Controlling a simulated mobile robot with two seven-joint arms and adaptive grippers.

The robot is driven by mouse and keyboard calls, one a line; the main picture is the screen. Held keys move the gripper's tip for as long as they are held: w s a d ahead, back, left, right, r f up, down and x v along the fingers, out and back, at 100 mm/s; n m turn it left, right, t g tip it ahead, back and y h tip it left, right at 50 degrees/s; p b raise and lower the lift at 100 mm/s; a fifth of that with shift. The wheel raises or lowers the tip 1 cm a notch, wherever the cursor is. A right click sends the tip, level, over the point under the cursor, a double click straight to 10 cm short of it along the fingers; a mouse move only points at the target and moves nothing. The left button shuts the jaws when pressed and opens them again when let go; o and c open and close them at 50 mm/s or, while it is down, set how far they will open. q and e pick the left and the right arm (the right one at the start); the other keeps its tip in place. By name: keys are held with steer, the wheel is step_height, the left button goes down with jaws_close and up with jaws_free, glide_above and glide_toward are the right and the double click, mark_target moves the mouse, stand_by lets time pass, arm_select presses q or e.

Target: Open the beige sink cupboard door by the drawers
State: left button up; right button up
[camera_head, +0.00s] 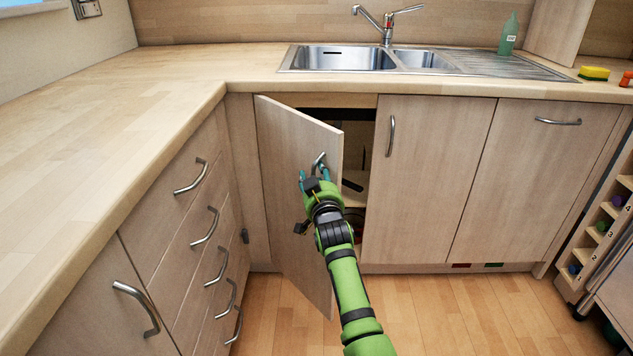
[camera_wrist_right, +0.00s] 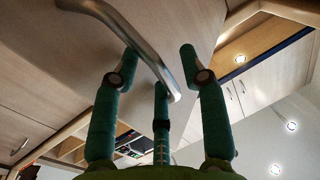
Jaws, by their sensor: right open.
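The beige sink cupboard door (camera_head: 290,165) by the drawers stands partly open, swung out towards me from its left side. Its metal handle (camera_head: 319,163) is near the door's right edge. My right gripper (camera_head: 314,175) is at the handle. In the right wrist view the handle (camera_wrist_right: 140,45) passes between the open green fingers (camera_wrist_right: 160,75), and I cannot tell whether they touch it. A dark gap with a shelf (camera_head: 355,185) shows inside the cupboard. My left gripper is not in view.
The drawers (camera_head: 205,240) with bar handles are to the left of the door. A closed cupboard door (camera_head: 425,180) is to its right. The sink (camera_head: 345,58) and worktop (camera_head: 110,110) are above. Wooden floor (camera_head: 440,310) is clear in front. A bottle rack (camera_head: 600,240) stands at far right.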

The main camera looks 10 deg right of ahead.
steer(key=s, duration=0.7)
steer(key=shift+s+a, duration=0.15)
steer(key=shift+a, duration=0.15)
